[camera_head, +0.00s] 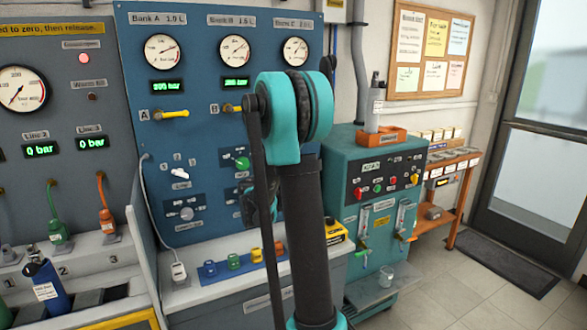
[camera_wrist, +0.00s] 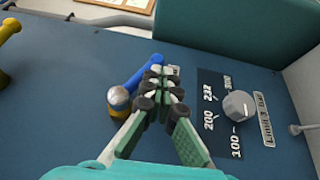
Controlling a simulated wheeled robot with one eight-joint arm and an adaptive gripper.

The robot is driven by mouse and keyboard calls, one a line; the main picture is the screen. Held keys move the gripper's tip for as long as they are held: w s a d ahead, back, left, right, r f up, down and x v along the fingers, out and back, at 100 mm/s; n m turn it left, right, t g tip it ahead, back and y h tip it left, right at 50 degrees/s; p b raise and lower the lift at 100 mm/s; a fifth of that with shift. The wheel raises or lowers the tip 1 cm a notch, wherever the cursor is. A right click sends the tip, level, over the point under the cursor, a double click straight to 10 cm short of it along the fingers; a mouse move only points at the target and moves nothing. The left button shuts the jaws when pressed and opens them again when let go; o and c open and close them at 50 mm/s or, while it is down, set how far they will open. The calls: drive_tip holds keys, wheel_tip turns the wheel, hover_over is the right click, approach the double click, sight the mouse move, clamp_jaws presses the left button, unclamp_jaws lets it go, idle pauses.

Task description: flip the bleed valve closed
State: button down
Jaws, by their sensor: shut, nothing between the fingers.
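In the wrist view my gripper (camera_wrist: 162,74) is shut and empty, its fingertips close together in front of the blue panel. A blue lever (camera_wrist: 146,72) with a brass-coloured, rounded base (camera_wrist: 119,100) is just left of and behind my fingers. The lever slants up to the right, and its end passes close to the fingertips. I cannot tell whether they touch. No readable label names this lever as the bleed valve; a small label by its end is mostly hidden. In the head view my arm covers this area, and my fingertips are hidden.
In the wrist view a grey knob (camera_wrist: 239,107) with a numbered scale is right of my fingers, and a yellow lever (camera_wrist: 8,32) is at far left. In the head view the blue panel (camera_head: 215,130) carries gauges; a teal cabinet (camera_head: 345,165) stands to its right.

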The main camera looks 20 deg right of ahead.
drive_tip(key=shift+d+r+n+t+h, duration=0.4)
drive_tip(key=shift+d+n+h, duration=0.1)
drive_tip(key=shift+d+h, duration=0.1)
drive_tip(key=shift+d+r, duration=0.1)
idle(0.5)
idle(0.3)
drive_tip(key=s+a+f, duration=0.6)
drive_tip(key=a, duration=0.2)
drive_tip(key=shift+a+f, duration=0.25)
drive_tip(key=shift+a, duration=0.05)
idle(0.4)
